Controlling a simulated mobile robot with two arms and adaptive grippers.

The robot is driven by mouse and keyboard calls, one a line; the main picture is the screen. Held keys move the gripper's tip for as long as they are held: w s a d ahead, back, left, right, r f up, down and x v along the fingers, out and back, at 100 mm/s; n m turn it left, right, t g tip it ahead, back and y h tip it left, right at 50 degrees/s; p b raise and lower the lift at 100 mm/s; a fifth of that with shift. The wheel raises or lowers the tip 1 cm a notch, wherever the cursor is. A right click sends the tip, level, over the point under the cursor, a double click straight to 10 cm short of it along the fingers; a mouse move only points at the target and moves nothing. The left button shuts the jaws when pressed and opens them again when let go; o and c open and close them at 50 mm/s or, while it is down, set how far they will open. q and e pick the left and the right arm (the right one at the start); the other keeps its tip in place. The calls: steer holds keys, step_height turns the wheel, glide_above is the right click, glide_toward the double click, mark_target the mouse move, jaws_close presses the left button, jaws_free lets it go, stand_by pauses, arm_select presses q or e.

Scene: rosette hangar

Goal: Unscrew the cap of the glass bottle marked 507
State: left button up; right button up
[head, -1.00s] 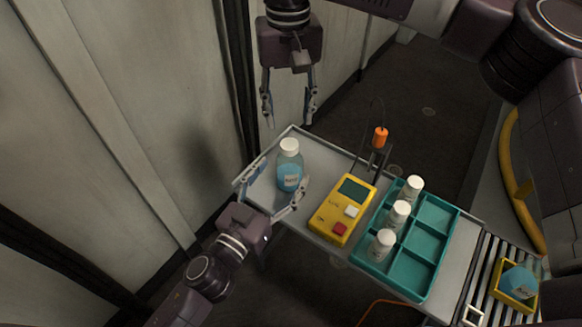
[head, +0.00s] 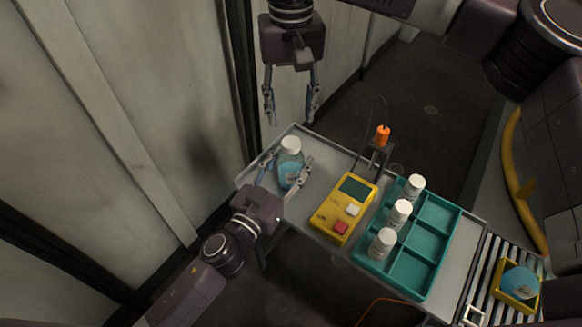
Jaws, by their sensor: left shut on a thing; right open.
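A glass bottle (head: 290,166) with blue liquid and a white cap (head: 291,145) stands upright at the left end of the grey table. Its label is partly covered by a finger, and I cannot read the number. My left gripper (head: 286,173) is shut on the bottle's body, one finger on each side. My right gripper (head: 290,115) hangs above and behind the cap, fingers pointing down, open and empty, apart from the cap.
A yellow meter (head: 334,222) stands right of the bottle, with an orange-handled probe (head: 382,136) in a holder behind it. A teal tray (head: 421,263) holds three white-capped bottles (head: 400,215). A roller conveyor (head: 487,277) at the right carries a yellow tray with a blue item (head: 519,283).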

mark_target(291, 142)
arm_select(q)
jaws_close()
arm_select(e)
steer(key=m, duration=0.5)
steer(key=shift+m, duration=0.4)
steer(key=m, duration=0.7)
steer(key=shift+m, duration=0.4)
steer(key=shift+f, duration=4.05)
